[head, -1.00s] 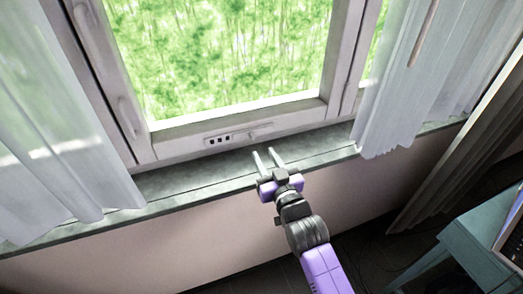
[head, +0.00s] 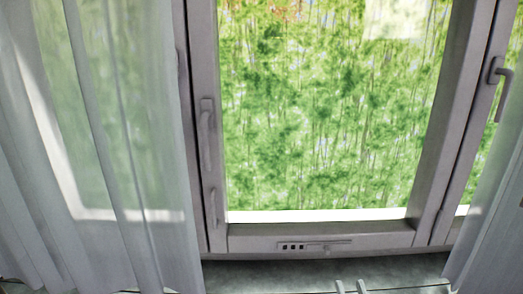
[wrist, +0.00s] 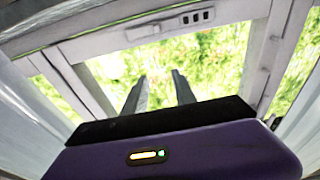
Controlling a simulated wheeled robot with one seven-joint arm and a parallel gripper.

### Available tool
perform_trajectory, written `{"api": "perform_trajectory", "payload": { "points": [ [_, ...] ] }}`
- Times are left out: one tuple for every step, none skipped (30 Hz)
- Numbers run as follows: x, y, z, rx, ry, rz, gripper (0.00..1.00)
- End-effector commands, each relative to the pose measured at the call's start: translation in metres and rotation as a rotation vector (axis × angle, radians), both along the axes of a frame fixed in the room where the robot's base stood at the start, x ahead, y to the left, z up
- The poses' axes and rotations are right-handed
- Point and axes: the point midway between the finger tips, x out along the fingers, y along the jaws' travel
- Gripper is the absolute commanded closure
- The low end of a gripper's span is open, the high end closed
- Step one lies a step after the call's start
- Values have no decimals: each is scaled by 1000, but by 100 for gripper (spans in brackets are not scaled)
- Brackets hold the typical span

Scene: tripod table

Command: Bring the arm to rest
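My gripper (wrist: 161,92) shows in the wrist view as two grey fingers with a clear gap between them and nothing held. The window shows behind the fingers. In the head view only the fingertips of my gripper (head: 351,287) show at the bottom edge, in front of the grey windowsill (head: 270,275). The rest of my arm is out of the head view.
A window frame (head: 320,236) with a vent strip stands ahead, with green foliage outside. A sheer white curtain (head: 120,150) hangs at the left, and another curtain (head: 485,235) hangs at the right. The sill looks bare.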

Motion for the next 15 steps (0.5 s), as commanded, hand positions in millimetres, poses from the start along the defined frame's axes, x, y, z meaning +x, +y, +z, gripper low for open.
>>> {"api": "perform_trajectory", "payload": {
  "points": [
    [-20, 0, -5, 1, 4, -1, 67],
    [-31, 0, -7, 2, 4, -1, 67],
    [-46, 1, -11, 3, 8, -1, 67],
    [-58, 1, -12, 4, 10, -2, 67],
    [-71, 1, -14, 4, 12, -2, 67],
    [-87, 1, -16, 6, 18, -3, 67],
    [-100, 1, -18, 7, 22, -3, 67],
    [-112, 1, -19, 7, 27, -4, 67],
    [-129, 1, -21, 7, 36, -4, 67],
    [-141, 2, -22, 7, 42, -4, 67],
    [-152, 2, -22, 7, 48, -4, 67],
    [-168, 2, -23, 7, 59, -5, 67],
    [-180, 2, -23, 7, 67, -5, 67],
    [-191, 2, -23, 7, 75, -5, 67],
    [-206, 2, -23, 7, 87, -5, 67]
  ]
}}
